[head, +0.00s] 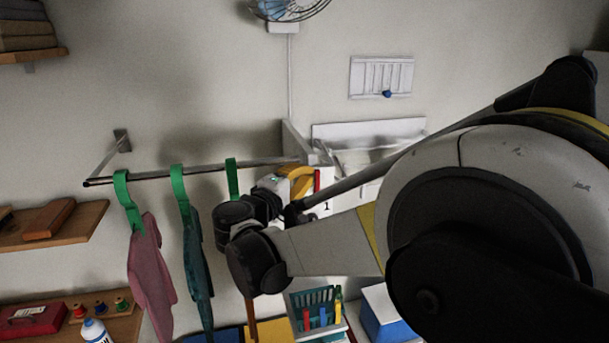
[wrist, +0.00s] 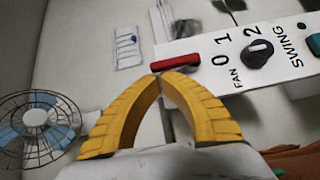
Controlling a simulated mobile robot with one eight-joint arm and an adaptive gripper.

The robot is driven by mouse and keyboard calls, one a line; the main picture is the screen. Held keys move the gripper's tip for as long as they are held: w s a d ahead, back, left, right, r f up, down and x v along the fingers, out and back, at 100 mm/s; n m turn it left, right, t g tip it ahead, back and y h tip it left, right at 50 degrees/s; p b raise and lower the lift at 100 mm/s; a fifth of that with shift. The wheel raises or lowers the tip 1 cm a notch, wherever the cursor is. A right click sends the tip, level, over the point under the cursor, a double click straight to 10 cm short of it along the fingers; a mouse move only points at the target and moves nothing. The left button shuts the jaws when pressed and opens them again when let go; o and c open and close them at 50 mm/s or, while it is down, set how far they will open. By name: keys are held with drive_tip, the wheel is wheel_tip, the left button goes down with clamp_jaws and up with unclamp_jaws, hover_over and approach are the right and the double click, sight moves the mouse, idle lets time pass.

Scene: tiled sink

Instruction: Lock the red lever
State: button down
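The red lever (wrist: 178,62) is a short bar at the edge of a white panel (wrist: 215,45) with a dial and printed numbers in the wrist view. In the head view the red lever (head: 317,180) is a thin red strip beside my gripper (head: 308,172). In the wrist view the yellow fingers of my gripper (wrist: 158,75) curve together and their tips meet just below the lever's left part. The tips look very close to the lever; I cannot tell whether they touch it. Nothing shows between the fingers.
A black dial (wrist: 257,52) sits on the panel near the lever. A fan (wrist: 36,125) is at left in the wrist view. Green hangers with clothes (head: 150,260) hang from a rail left of my arm. A basket (head: 316,312) stands below.

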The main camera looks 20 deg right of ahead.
sight(319, 170)
drive_tip(key=shift+d+r+m+g+y+p, duration=0.3)
drive_tip(key=shift+d+m+y+p, duration=0.1)
drive_tip(key=shift+m+y+p, duration=0.15)
drive_tip(key=shift+d+r+m+g+y+p, duration=0.2)
drive_tip(key=shift+d+m+g+y+p, duration=0.2)
drive_tip(key=shift+d+m+y+p, duration=0.3)
drive_tip(key=shift+d+m+g+y+p, duration=0.4)
drive_tip(key=shift+d+m+y+p, duration=0.2)
drive_tip(key=shift+p, duration=0.2)
drive_tip(key=d+m+y, duration=0.1)
drive_tip(key=d+f+m+y, duration=0.1)
drive_tip(key=y, duration=0.1)
drive_tip(key=d+m+g+y, duration=0.1)
drive_tip(key=y, duration=0.1)
drive_tip(key=shift+d+f+p, duration=0.3)
drive_tip(key=shift+d+f, duration=0.05)
drive_tip(key=shift+f, duration=0.05)
drive_tip(key=shift+r, duration=0.1)
drive_tip(key=shift+r+p, duration=0.55)
drive_tip(key=shift+r, duration=0.15)
